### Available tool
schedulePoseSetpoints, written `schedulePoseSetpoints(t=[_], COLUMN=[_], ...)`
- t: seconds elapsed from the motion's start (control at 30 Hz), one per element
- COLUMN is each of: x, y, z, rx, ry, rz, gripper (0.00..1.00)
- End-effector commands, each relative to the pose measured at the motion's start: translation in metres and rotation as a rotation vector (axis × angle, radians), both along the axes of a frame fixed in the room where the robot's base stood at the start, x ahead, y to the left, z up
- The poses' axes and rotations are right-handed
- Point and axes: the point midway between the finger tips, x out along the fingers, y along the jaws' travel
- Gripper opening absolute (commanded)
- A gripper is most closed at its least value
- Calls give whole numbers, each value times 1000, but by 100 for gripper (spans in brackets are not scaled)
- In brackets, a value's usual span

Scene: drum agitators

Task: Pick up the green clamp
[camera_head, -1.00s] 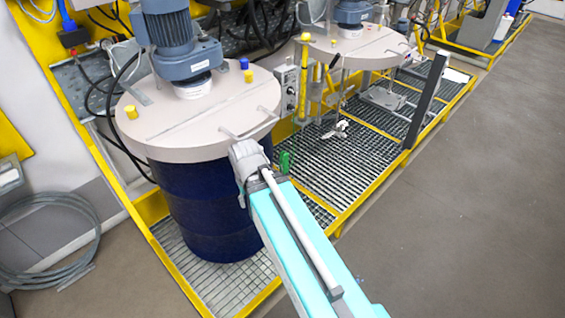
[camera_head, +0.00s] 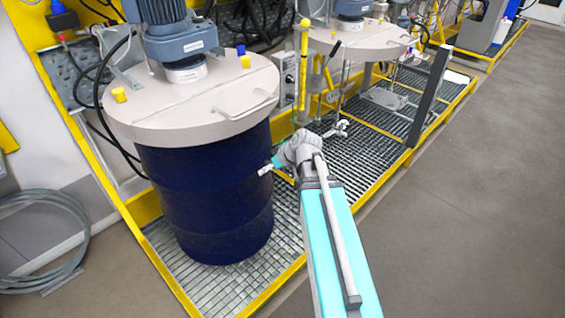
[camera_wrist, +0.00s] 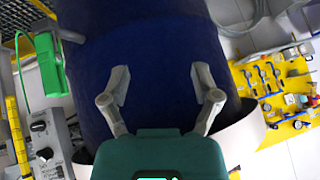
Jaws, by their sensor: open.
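The green clamp (camera_wrist: 50,65) shows at the upper left of the wrist view, beside the dark blue drum. A thin green cable runs along it. My gripper (camera_wrist: 161,82) is open with nothing between its fingers, and the blue drum wall fills the space beyond them. The clamp lies to the left of the fingers, apart from them. In the head view my gripper (camera_head: 266,169) is small, at the right side of the drum (camera_head: 205,205). I cannot make out the clamp in the head view; my arm may hide it.
A grey control box (camera_wrist: 42,135) and a yellow post (camera_wrist: 16,135) stand left in the wrist view. A yellow tool board (camera_wrist: 275,85) is at the right. The drum has a wide lid (camera_head: 190,105) and motor. The grey floor (camera_head: 475,220) is clear.

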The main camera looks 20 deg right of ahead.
Motion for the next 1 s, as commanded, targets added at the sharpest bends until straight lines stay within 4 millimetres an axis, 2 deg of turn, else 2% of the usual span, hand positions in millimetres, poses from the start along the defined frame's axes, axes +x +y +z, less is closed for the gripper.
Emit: schedulePoseSetpoints(t=[0.03,0.1,0.3,0.5,0.7,1.0], x=[7,15,30,34,34,34], y=[-16,-36,-96,-142,-160,-160], z=[-13,-16,-21,-20,-17,-16], rx=[8,15,2,-35,-56,-56], ry=[-54,-137,-364,-517,-574,-578], rz=[-6,-9,-41,-81,-100,-100], gripper=[80,80,80,80,80,80])
